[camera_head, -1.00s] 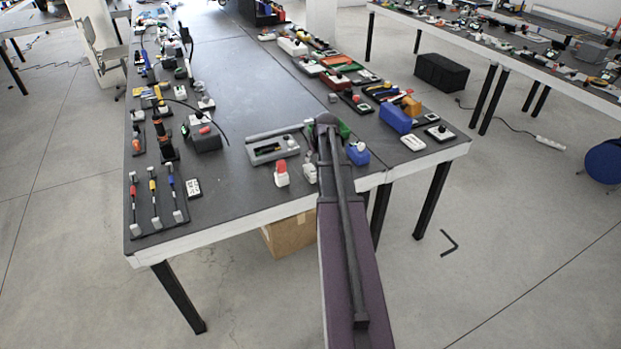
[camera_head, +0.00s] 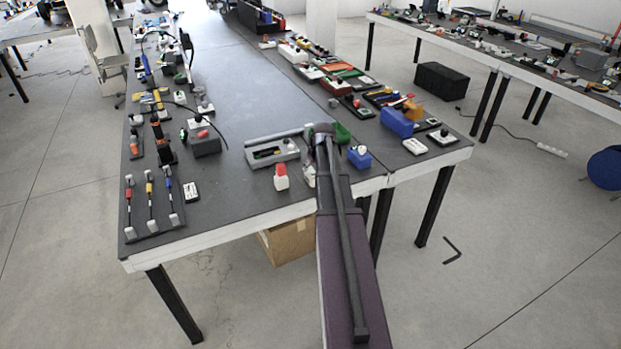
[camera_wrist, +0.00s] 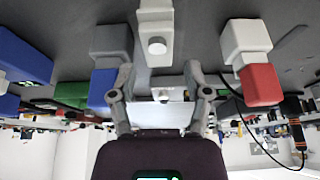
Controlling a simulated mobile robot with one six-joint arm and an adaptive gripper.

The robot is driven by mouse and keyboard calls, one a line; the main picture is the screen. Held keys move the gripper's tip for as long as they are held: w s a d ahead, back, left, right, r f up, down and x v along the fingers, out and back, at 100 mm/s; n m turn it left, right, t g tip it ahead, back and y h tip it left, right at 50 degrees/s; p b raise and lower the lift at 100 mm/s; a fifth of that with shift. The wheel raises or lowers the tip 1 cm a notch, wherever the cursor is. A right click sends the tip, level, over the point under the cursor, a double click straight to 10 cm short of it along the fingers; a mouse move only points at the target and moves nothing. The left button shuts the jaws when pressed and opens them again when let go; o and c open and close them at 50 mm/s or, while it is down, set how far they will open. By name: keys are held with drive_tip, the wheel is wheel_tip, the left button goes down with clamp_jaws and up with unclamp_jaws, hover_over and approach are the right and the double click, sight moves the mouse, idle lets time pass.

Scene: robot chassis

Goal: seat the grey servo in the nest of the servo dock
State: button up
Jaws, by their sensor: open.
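A small light grey block (camera_head: 309,174), likely the grey servo, stands on the table beside my arm. In the wrist view a pale grey block with a round knob (camera_wrist: 156,18), likely the same servo, is straight ahead of my gripper (camera_wrist: 160,70). The gripper is open, with one finger to each side of the line to this block; I cannot tell whether they touch it. In the head view my arm hides the gripper. A grey tray-like fixture (camera_head: 288,154) with a dark recess, probably the servo dock, lies left of my arm.
A red-and-white block (camera_head: 281,178) stands left of the grey block and shows in the wrist view (camera_wrist: 243,39). A blue block (camera_head: 360,158) stands right of my arm, near a green part (camera_head: 342,132). The table's middle (camera_head: 225,75) is clear.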

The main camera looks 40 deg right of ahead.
sight(312, 172)
drive_tip(key=shift+f, duration=0.1)
drive_tip(key=shift+b+x, duration=2.45)
drive_tip(key=shift+x, duration=0.1)
drive_tip(key=shift+d, duration=0.15)
clamp_jaws()
